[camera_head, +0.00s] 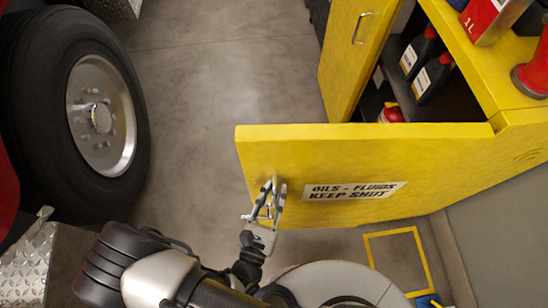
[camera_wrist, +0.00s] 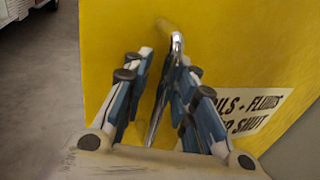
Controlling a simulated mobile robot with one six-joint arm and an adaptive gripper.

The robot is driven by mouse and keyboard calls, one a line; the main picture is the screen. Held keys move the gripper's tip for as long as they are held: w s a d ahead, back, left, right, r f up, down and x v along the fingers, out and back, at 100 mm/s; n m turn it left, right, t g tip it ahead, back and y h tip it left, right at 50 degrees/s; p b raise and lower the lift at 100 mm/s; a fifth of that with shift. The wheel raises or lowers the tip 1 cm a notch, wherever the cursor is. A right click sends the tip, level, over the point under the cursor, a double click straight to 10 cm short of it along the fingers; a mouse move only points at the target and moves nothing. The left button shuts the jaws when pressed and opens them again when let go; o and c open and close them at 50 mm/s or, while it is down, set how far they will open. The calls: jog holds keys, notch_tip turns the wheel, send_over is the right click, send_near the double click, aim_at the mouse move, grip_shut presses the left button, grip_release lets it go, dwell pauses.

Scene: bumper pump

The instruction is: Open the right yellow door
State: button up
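The right yellow door (camera_head: 350,150), with the label "OILS - FLUIDS KEEP SHUT" (camera_head: 352,191), stands swung out from the cabinet. It also fills much of the wrist view (camera_wrist: 240,45). Its silver bar handle (camera_wrist: 163,95) runs between the two fingers of my gripper (camera_wrist: 164,62). In the head view my gripper (camera_head: 273,187) is at the door's face, left of the label, and hides most of the handle. The fingers stand apart on either side of the bar, with a visible gap, so it looks open around the handle rather than clamped on it.
The other yellow door (camera_head: 350,45) also stands open, with its own handle (camera_head: 360,27). Dark bottles (camera_head: 432,78) stand inside the cabinet, and a red can (camera_head: 487,20) is on top. A large wheel (camera_head: 100,115) is at left. Grey floor (camera_head: 200,80) between is clear.

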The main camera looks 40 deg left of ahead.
jog(key=shift+o, duration=0.3)
jog(key=shift+d, duration=0.1)
jog(key=v, duration=1.2)
